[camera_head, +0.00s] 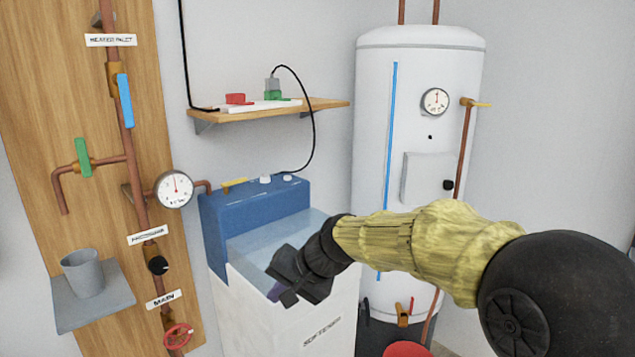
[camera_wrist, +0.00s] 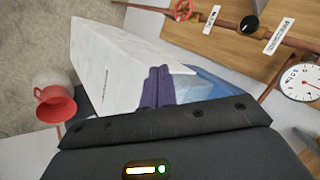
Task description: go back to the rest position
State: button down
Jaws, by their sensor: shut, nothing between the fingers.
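My gripper (camera_head: 290,289) is at the end of my arm, which reaches in from the right in the head view. It is shut and empty, just in front of and above the softener (camera_head: 318,328), a white cabinet with a blue top. In the wrist view the purple fingers (camera_wrist: 158,87) are together in front of the white softener body (camera_wrist: 125,62). I cannot tell whether the fingertips touch the softener.
A wooden board (camera_head: 35,110) with copper pipes, valves and a gauge (camera_head: 174,189) stands at the left, with a grey cup (camera_head: 83,272) on a small shelf. A wall shelf (camera_head: 270,110) holds a power strip. A white tank (camera_head: 420,60) stands behind my arm. A red bucket (camera_wrist: 55,104) is on the floor.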

jog(key=s+d+f+n+g+h, duration=0.1)
jog(key=s+d+f+h, duration=0.3)
jog(key=s+d+f, duration=0.6)
jog(key=s+d+f+n+h, duration=0.1)
jog(key=s+d+f+h, duration=0.2)
jog(key=s+d+f, duration=0.7)
jog(key=w+d+r+p, duration=0.1)
jog(key=r+p, duration=1)
jog(key=r, duration=0.2)
jog(key=w+d+r+p, duration=0.1)
jog(key=w+r+p, duration=0.1)
jog(key=r+p, duration=0.9)
notch_tip(320, 180, up, 3)
jog(key=shift+w+d+f+p, duration=0.1)
jog(key=shift+w+d+p, duration=0.15)
jog(key=shift+d+p, duration=0.1)
